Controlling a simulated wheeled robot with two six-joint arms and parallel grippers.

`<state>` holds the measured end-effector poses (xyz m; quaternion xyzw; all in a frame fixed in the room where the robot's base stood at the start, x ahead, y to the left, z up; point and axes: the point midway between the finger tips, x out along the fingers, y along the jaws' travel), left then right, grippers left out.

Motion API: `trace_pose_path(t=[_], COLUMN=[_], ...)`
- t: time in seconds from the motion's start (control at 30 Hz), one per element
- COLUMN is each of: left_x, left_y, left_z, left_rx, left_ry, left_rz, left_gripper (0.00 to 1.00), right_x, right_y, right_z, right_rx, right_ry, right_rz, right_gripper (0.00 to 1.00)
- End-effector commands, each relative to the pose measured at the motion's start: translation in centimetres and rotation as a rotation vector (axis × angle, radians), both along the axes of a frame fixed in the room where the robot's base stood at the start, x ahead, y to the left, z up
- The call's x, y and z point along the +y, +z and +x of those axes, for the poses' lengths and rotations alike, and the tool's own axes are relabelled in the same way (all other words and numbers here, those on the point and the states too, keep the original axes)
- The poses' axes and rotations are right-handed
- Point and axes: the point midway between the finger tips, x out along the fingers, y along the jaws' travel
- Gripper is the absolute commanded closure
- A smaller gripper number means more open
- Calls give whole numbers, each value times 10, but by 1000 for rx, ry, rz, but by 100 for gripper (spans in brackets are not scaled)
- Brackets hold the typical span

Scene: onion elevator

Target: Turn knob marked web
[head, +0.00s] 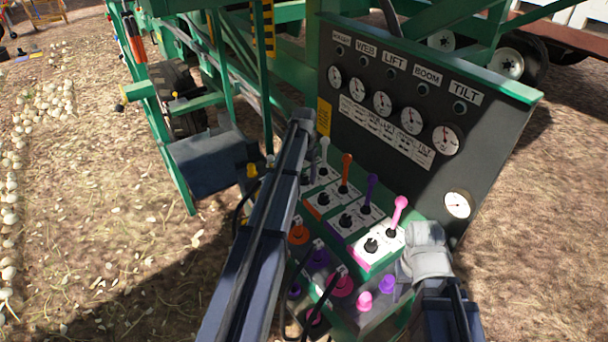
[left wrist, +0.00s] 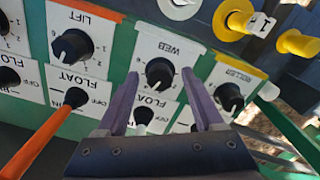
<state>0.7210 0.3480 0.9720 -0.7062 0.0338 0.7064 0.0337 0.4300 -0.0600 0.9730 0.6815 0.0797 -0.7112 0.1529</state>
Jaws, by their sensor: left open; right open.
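The WEB knob (left wrist: 160,73) is a black round knob with a white pointer line on a white plate lettered WEB, in the left wrist view. My left gripper (left wrist: 160,77) is open, with one purple-grey fingertip on each side of this knob. I cannot tell whether either fingertip touches it. In the head view my left arm lies across the control panel and hides this knob and the left fingers. My right arm shows at the panel's right side in the head view, but I cannot make out its gripper fingers.
The LIFT knob (left wrist: 72,46) and ROLLER knob (left wrist: 229,97) flank the WEB knob. An orange lever (left wrist: 42,140) stands at lower left in the wrist view. Pink (head: 400,211) and purple (head: 371,190) levers rise from the panel. A gauge board (head: 390,110) stands behind.

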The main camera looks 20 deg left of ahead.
Motion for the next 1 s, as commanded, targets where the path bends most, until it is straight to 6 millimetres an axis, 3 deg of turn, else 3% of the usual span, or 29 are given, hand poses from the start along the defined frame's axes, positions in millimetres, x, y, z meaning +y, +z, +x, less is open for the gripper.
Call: trace_pose_path(t=[0.27,0.73,1.0], left_x=[0,0,0], left_y=[13,71,78], left_z=[0,0,0], left_rx=[0,0,0], left_ry=[0,0,0], left_rz=[0,0,0], left_gripper=[31,31,31], right_x=[0,0,0], right_y=[13,72,78], right_z=[0,0,0], right_rx=[0,0,0], right_ry=[0,1,0], right_rz=[0,0,0], right_gripper=[50,50,50])
